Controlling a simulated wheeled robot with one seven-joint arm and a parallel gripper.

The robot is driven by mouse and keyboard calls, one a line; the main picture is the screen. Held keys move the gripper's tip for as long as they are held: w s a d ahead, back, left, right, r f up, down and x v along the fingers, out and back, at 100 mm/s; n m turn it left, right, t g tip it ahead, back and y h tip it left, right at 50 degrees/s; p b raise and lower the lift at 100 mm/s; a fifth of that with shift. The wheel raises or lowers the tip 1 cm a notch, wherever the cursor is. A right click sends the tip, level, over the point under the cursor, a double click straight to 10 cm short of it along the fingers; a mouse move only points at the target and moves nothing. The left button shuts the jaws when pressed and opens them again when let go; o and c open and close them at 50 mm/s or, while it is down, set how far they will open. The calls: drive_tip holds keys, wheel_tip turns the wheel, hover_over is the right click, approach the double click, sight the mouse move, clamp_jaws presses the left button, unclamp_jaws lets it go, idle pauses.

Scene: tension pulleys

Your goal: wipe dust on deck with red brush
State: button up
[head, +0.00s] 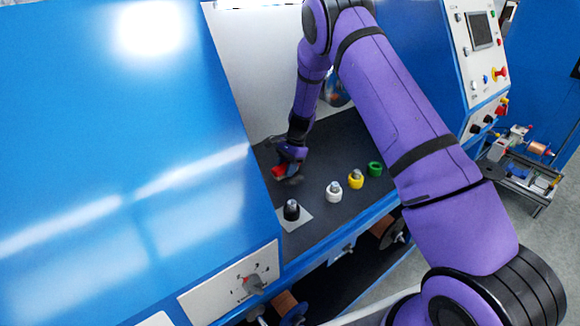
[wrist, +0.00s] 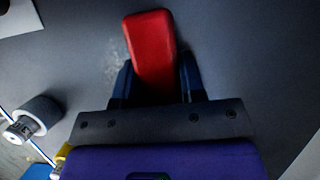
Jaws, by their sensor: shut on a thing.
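The red brush (wrist: 153,50) is held between the two fingers of my gripper (wrist: 157,82), which is shut on it. In the head view the red brush (head: 279,171) shows as a small red patch beside my gripper (head: 288,166), low over the dark deck (head: 335,150). I cannot tell whether the brush touches the deck. In the wrist view a pale speckled patch of dust (wrist: 115,58) lies on the deck just left of the brush. Any dust under the brush and fingers is hidden.
A black-topped pulley (head: 291,210) stands on a light plate at the deck's front left. White (head: 334,192), yellow (head: 355,179) and green (head: 375,169) pulleys line the front edge. A blue housing (head: 120,150) bounds the deck at left, a pale wall (head: 262,75) at the back.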

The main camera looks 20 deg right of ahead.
sight(278, 168)
drive_tip(key=shift+s+a, duration=0.3)
drive_tip(key=shift+a, duration=0.6)
drive_tip(key=shift+s+a, duration=0.25)
drive_tip(key=shift+a, duration=0.6)
drive_tip(key=shift+r, duration=0.15)
drive_tip(key=shift+r, duration=2.95)
drive_tip(key=shift+r, duration=0.1)
drive_tip(key=shift+r, duration=1.4)
drive_tip(key=shift+d, duration=0.15)
